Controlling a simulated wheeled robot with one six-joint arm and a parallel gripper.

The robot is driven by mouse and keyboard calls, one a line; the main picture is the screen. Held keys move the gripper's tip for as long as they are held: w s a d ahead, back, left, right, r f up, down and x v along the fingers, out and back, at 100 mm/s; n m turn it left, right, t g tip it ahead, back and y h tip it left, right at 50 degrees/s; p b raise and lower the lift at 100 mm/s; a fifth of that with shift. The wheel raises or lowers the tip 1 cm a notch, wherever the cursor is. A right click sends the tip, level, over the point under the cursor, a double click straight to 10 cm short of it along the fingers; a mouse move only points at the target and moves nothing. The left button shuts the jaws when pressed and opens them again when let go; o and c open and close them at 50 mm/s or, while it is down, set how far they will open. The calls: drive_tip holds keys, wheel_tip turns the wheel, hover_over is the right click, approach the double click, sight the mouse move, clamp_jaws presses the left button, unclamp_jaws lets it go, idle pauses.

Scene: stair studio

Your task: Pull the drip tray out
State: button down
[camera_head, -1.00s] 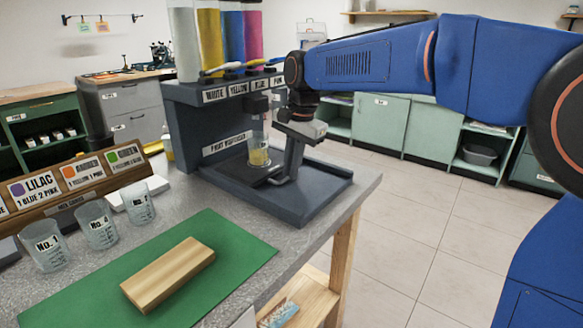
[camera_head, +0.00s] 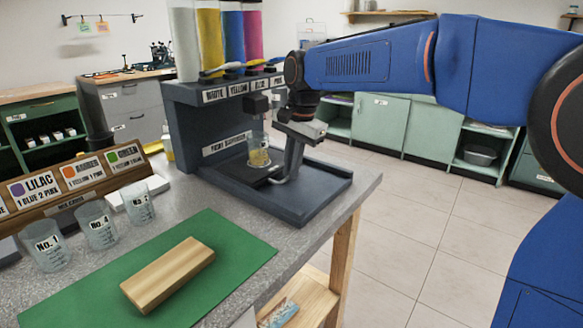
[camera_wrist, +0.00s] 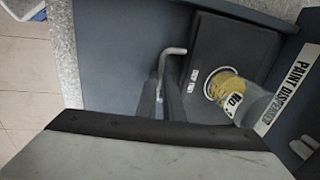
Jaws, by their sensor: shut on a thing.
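The drip tray (camera_wrist: 222,42) is a dark flat slab in the base of the paint dispenser (camera_head: 200,120). In the wrist view a thin bent metal handle (camera_wrist: 172,51) stands at its near edge. A clear cup (camera_head: 257,152) with yellow contents stands upright on the tray; it also shows in the wrist view (camera_wrist: 232,88). My gripper (camera_wrist: 163,98) is shut on the handle, in front of the tray. In the head view my gripper (camera_head: 281,180) reaches down beside the cup, apart from it, and hides part of the tray.
Several colour tubes (camera_head: 230,35) top the dispenser. Clear cups (camera_head: 97,225), a wooden card rack (camera_head: 75,185) and a green mat (camera_head: 225,250) with a wooden block (camera_head: 168,273) lie at the left and front. The dispenser's base (camera_head: 305,208) is bare in front of my gripper.

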idle(0.4)
drive_tip(key=s+d, duration=0.3)
drive_tip(key=d, duration=0.1)
drive_tip(key=s+d, duration=0.3)
drive_tip(key=d, duration=0.1)
drive_tip(key=s+d, duration=0.3)
drive_tip(key=d, duration=0.1)
drive_tip(key=shift+s, duration=0.15)
drive_tip(key=shift+a, duration=0.1)
drive_tip(key=c, duration=1.9)
unclamp_jaws()
wheel_tip(320, 180, up, 17)
drive_tip(key=s+d, duration=0.1)
drive_tip(key=d, duration=0.1)
drive_tip(key=shift+s+d, duration=0.3)
drive_tip(key=shift+s, duration=0.1)
